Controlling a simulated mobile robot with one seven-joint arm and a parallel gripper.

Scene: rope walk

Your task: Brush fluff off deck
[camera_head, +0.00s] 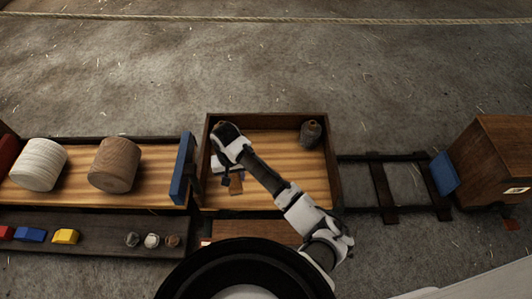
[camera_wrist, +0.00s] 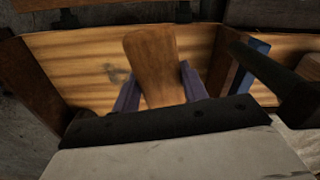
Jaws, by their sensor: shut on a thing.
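The deck (camera_head: 275,145) is a striped wooden floor inside a low brown frame, in the middle of the head view. My gripper (camera_head: 234,184) is low over its left part. In the wrist view my gripper (camera_wrist: 158,90) is shut on a brown wooden piece (camera_wrist: 152,55), which looks like a brush handle. The piece also shows in the head view (camera_head: 237,187). Any bristles are hidden, and I cannot tell whether it touches the deck. A small grey smudge (camera_wrist: 118,75) lies on the deck left of the piece; I cannot tell if it is fluff.
A dark jar (camera_head: 311,134) stands at the deck's back right corner. A blue panel (camera_head: 182,168) stands left, beside a tray with a white spool (camera_head: 39,165) and a brown spool (camera_head: 115,165). Dark rails (camera_head: 385,185) lead right to a wooden box (camera_head: 490,155).

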